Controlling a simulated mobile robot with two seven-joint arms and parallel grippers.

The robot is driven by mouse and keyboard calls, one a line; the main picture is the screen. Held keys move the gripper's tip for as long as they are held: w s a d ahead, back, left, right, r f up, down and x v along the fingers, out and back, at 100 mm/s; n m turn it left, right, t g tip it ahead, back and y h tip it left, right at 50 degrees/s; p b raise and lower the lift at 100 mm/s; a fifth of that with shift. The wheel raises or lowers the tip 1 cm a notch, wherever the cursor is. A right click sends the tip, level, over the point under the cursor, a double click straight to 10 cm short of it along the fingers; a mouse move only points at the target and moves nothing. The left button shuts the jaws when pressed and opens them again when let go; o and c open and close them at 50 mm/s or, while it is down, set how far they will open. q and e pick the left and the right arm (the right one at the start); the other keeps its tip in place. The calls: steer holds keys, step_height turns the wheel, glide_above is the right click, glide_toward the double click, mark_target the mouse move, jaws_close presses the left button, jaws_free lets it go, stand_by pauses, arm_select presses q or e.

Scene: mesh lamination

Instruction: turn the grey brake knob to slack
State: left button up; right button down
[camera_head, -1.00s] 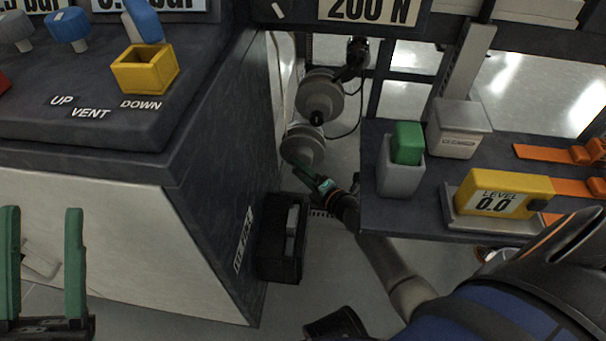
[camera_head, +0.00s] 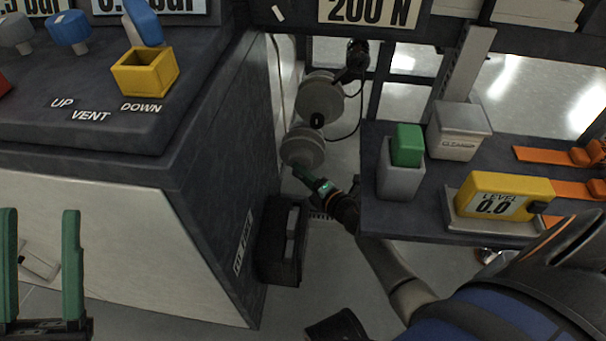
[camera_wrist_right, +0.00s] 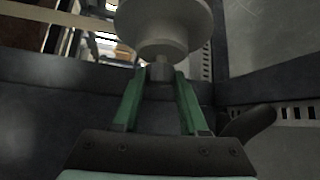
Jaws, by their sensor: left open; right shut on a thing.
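The grey brake knob (camera_wrist_right: 160,72) is a small stub on the front of a round, stepped grey flange (camera_wrist_right: 165,25) in the right wrist view. In the head view the flange (camera_head: 302,147) is the lower of two grey discs in the gap between the cabinet and the shelf. My right gripper (camera_head: 304,172) reaches it from below right. In the right wrist view its green fingers (camera_wrist_right: 158,95) are shut on the stub, one on each side. Any slack marking is not visible. My left gripper (camera_head: 40,262) is open and empty at the lower left.
A dark cabinet (camera_head: 215,170) stands left of the right gripper, with a black box (camera_head: 283,240) at its foot. The shelf (camera_head: 375,215) on the right carries a yellow level gauge (camera_head: 490,195) and a grey holder with a green block (camera_head: 407,145). A second disc (camera_head: 320,100) sits above.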

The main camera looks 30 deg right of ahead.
arm_select(q)
step_height(320, 180, up, 7)
steer(key=p, duration=0.6)
steer(key=shift+s+a+n, duration=0.2)
steer(key=shift+a+n, duration=0.1)
steer(key=shift+a, duration=0.1)
arm_select(e)
steer(key=shift+a+r+n+g+h, duration=0.15)
steer(key=shift+n+g+h, duration=0.35)
steer(key=shift+n+g, duration=0.35)
arm_select(q)
steer(key=shift+f, duration=0.1)
steer(key=shift+t, duration=0.3)
arm_select(e)
steer(key=shift+c, duration=2.2)
jaws_free()
arm_select(q)
steer(key=shift+m, duration=0.4)
steer(key=shift+a+r+p, duration=0.15)
steer(key=shift+r+p, duration=1)
steer(key=shift+a+r+p, duration=0.1)
steer(key=shift+r+p, duration=1)
steer(key=shift+r, duration=0.05)
arm_select(e)
steer(key=v, duration=1.2)
steer(key=shift+s+r, duration=0.15)
steer(key=shift+s, duration=0.05)
